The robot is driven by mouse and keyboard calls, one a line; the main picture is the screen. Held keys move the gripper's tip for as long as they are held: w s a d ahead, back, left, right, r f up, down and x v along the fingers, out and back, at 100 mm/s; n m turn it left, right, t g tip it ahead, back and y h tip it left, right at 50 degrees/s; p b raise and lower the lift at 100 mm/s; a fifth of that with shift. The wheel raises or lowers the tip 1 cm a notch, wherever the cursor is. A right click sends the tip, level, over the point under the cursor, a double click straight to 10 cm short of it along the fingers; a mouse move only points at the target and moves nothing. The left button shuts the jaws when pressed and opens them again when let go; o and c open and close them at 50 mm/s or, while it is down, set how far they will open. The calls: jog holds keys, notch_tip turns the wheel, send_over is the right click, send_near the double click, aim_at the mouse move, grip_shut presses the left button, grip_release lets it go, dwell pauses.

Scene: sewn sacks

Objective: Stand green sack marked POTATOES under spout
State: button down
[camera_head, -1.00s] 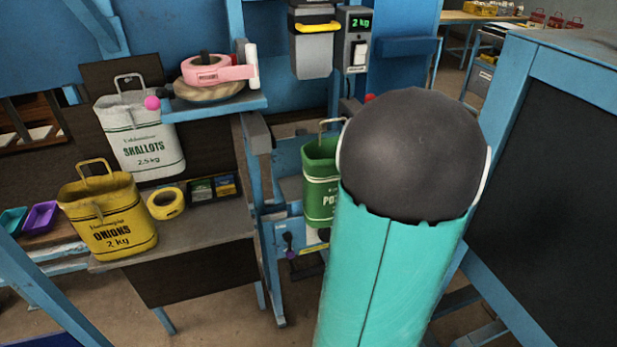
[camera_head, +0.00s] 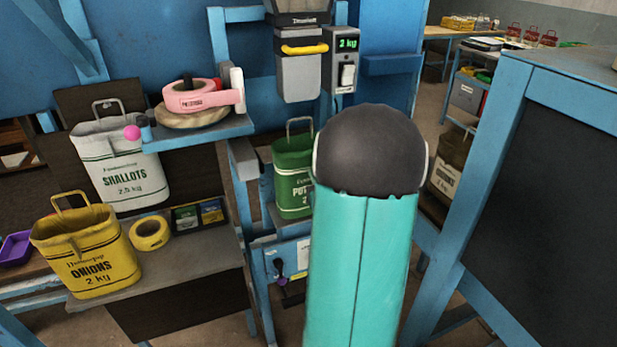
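The green sack (camera_head: 292,180), marked "POT…" with the rest hidden, is upright with its wire handle raised. Its right side is behind my teal arm with the dark round joint. The grey spout (camera_head: 299,78) with a yellow handle is above it in the picture, with a gap between them. A blue ledge shows by the sack's base; I cannot tell whether the sack rests on it. My gripper is hidden behind my arm, so its hold on the sack cannot be seen.
A display box (camera_head: 346,60) reads 2 kg beside the spout. A white shallots sack (camera_head: 120,170) and yellow onions sack (camera_head: 90,255) stand left. Pink tape (camera_head: 195,97) lies on a shelf. A dark blue-framed board (camera_head: 545,190) stands close on the right.

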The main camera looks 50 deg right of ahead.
jog(key=w+d+f, duration=0.3)
jog(key=w, duration=0.2)
jog(key=shift+f, duration=0.25)
jog(key=shift+s, duration=0.1)
jog(key=shift+f, duration=0.15)
jog(key=c, duration=1.6)
grip_release()
